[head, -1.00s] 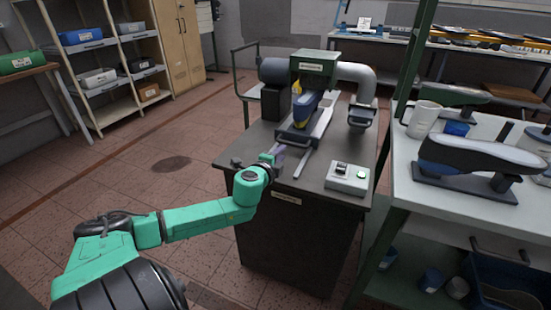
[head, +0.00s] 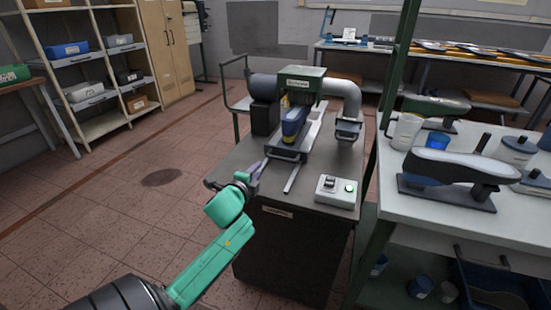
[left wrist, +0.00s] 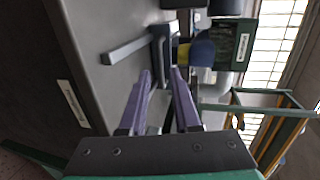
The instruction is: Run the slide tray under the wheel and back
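The slide tray (head: 284,154) is a grey carriage on a rail on the dark machine bench, with a blue and yellow shoe last (head: 293,122) on it. The last sits under the green machine housing (head: 302,77); the wheel itself is hidden. My left gripper (head: 254,170) is at the tray's near left end. In the left wrist view its purple fingers (left wrist: 162,73) are apart, with the tray's grey end handle (left wrist: 160,52) at and between their tips. I cannot tell whether they touch it. My right gripper is out of view.
A white table (head: 470,218) at right holds a large shoe last (head: 460,167) and a white mug (head: 406,132). Shelves (head: 98,75) stand far left. Floor left of the bench is clear.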

